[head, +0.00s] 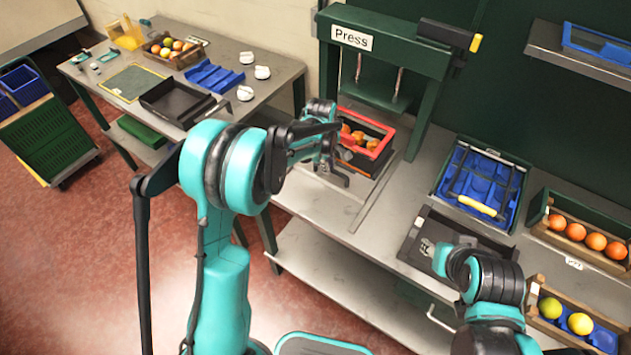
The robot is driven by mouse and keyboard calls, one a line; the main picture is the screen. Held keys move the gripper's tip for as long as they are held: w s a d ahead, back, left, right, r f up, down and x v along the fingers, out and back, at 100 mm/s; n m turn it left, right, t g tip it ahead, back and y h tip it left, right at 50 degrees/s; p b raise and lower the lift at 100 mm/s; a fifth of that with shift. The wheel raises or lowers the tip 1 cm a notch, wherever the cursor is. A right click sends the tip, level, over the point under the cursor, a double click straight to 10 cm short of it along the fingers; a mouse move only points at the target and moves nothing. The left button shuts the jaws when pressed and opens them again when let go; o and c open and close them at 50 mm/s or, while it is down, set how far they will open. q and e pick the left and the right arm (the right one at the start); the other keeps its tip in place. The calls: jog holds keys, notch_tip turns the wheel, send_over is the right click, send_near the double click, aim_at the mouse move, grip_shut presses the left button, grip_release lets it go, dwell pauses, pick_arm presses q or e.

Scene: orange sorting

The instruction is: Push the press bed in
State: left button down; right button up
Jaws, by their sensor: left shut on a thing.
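The green press (385,50), labelled "Press", stands at the back of the bench. Its press bed (360,167) is a dark plate on rails below the press head, partly out at the front. A red frame (385,124) with several oranges (358,136) sits on the bed. My left gripper (337,176) is at the front left of the bed, shut on its front edge; the exact contact is partly hidden by my arm. My right arm comes in at the lower right, with its end (444,259) over a dark tray; its fingers cannot be made out.
A blue tray (512,208) with a bar across it stands right of the press. Crates of oranges (548,240) and yellow fruit (541,325) are at the right. A black tray (408,250) lies in front. The left table (222,52) holds trays, a fruit crate and white cups.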

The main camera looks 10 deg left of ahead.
pick_arm(q)
jog(key=w+d, duration=0.1)
jog(key=w, duration=0.2)
jog(key=w+d, duration=0.1)
jog(key=w, duration=0.3)
jog(key=w+d, duration=0.2)
jog(key=w, duration=0.2)
jog(key=shift+w, duration=0.1)
jog(key=shift+w+d, duration=0.2)
jog(key=shift+w, duration=0.25)
jog(key=shift+r, duration=0.1)
jog(key=shift+w, duration=0.1)
jog(key=c, duration=1.5)
grip_release()
jog(key=shift+c, duration=0.2)
jog(key=shift+w+d, duration=0.1)
jog(key=r, duration=0.4)
jog(key=s+r, duration=0.1)
jog(key=r, duration=0.2)
jog(key=s+a+r, duration=0.1)
jog(key=r, duration=0.3)
jog(key=shift+s+r, duration=0.1)
jog(key=shift+r, duration=0.2)
